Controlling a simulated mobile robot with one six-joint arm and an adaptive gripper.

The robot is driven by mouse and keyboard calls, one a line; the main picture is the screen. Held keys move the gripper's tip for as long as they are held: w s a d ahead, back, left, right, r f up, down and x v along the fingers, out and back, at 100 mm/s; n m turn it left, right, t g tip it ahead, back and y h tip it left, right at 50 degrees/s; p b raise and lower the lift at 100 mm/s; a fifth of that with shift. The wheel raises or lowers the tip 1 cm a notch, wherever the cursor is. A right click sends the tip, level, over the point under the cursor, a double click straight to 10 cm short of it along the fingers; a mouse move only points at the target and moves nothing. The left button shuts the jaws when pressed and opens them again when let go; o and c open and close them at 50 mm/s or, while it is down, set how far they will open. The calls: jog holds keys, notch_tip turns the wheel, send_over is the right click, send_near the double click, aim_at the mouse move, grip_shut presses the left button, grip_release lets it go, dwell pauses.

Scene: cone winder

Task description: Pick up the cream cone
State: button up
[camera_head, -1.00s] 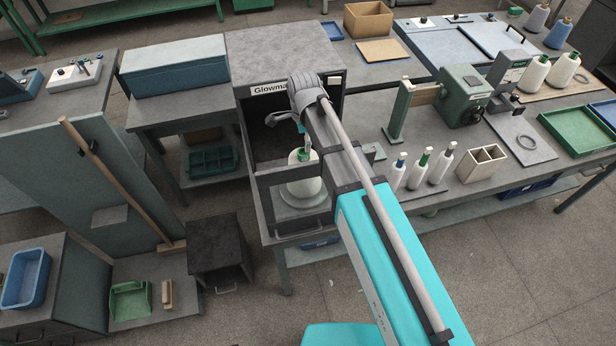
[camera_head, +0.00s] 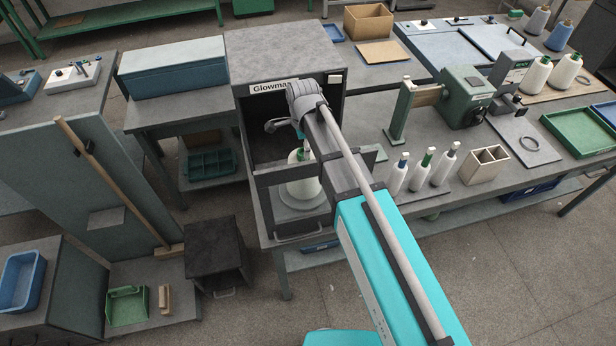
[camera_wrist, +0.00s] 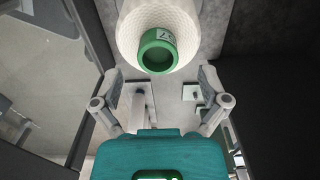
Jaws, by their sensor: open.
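The green end lies just beyond the fingertips in that view. In the head view the gripper is at the box opening, mostly hidden by my arm.
A broom (camera_head: 110,180) leans at left.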

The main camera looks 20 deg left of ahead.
jog(key=shift+f+b, duration=1.25)
jog(key=shift+f, duration=0.35)
grip_shut()
jog(key=shift+r, duration=0.25)
jog(key=shift+r+p, duration=1.65)
jog(key=shift+p, duration=0.25)
jog(key=w+d, duration=1.2)
jog(key=w, duration=0.1)
jog(key=shift+w+f, duration=0.1)
